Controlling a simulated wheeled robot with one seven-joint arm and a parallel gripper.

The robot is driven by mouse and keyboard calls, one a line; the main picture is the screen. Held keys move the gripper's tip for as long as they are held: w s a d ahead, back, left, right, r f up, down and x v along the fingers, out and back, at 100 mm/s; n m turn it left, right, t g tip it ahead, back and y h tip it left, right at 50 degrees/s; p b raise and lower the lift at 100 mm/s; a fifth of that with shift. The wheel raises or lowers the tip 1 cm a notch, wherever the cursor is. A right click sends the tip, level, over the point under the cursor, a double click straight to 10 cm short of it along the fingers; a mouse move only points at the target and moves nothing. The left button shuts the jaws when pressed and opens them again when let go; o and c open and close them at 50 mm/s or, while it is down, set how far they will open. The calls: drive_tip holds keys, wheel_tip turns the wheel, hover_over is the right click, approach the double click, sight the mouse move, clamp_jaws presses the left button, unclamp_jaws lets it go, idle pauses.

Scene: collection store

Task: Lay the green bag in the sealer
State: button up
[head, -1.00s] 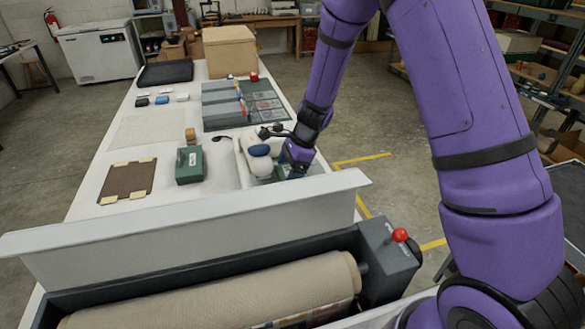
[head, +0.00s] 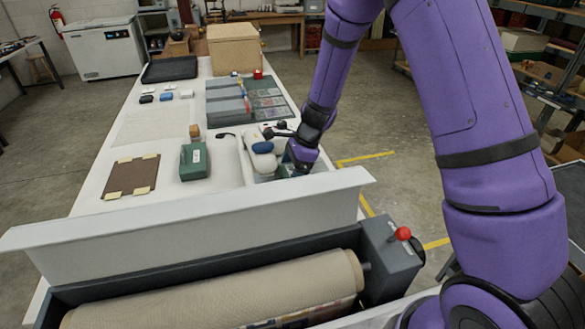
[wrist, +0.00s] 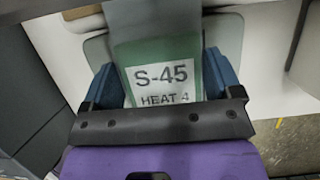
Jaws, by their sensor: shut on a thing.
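The green bag (wrist: 190,53) is in my gripper (wrist: 160,76) in the wrist view, between the two blue fingers. It bears a white label reading "S-45 HEAT 4". Its far part is a plain grey-green strip reaching the top of the picture. In the head view my gripper (head: 298,160) points down over the near right part of the long table, just behind a white upright panel. A little green shows under it there, and the fingertips are hidden. A white elongated body (head: 247,160) lies left of my gripper; I cannot tell whether it is the sealer.
The white panel (head: 190,222) crosses the near end, before a roll of beige material (head: 220,295) with a red-knobbed housing (head: 390,255). A dark green block (head: 195,160), a brown board (head: 131,177) and a blue-and-white thing (head: 262,147) lie on the table (head: 150,125).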

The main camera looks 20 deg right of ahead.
drive_tip(key=shift+f, duration=0.15)
drive_tip(key=o, duration=0.7)
drive_tip(key=shift+o, duration=0.2)
drive_tip(key=s+d+r+n, duration=0.2)
drive_tip(key=d+r, duration=0.1)
drive_tip(key=r, duration=0.6)
drive_tip(key=s+d+r+n, duration=0.2)
drive_tip(key=s+d+r, duration=0.1)
drive_tip(key=r, duration=0.7)
drive_tip(key=s+d+r+n+t+h, duration=0.2)
drive_tip(key=s+r+n, duration=0.5)
drive_tip(key=s, duration=0.6)
drive_tip(key=s+d+r+n+t+h, duration=0.2)
drive_tip(key=s+d+r+n, duration=0.3)
drive_tip(key=s, duration=0.8)
wheel_tip(320, 180, up, 2)
drive_tip(key=shift+r+n+t+h, duration=0.15)
drive_tip(key=shift+n+t+h, duration=0.15)
drive_tip(key=shift+n+t, duration=0.5)
